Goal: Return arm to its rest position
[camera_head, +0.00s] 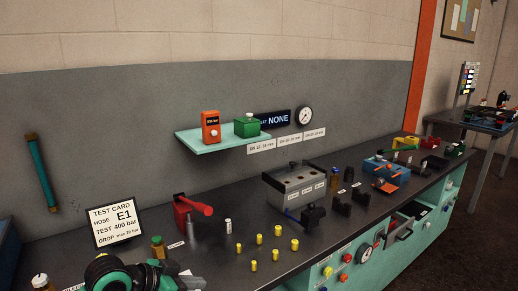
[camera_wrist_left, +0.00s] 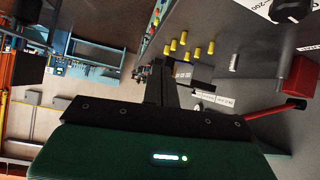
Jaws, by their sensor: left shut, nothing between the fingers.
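My left arm and gripper (camera_head: 135,275) show at the bottom left of the head view, low over the near end of the bench. In the left wrist view my left gripper (camera_wrist_left: 160,90) has its dark fingers together, with nothing between them. The fingers point out over the bench, which appears turned in that view. My right gripper is in neither view.
The dark bench (camera_head: 235,275) holds a test card (camera_head: 117,224), a red-handled device (camera_head: 192,212), several yellow fittings (camera_head: 276,230) and a grey metal block (camera_head: 297,185). A teal shelf (camera_head: 215,142) is on the wall behind. A drawer (camera_head: 400,230) stands partly open.

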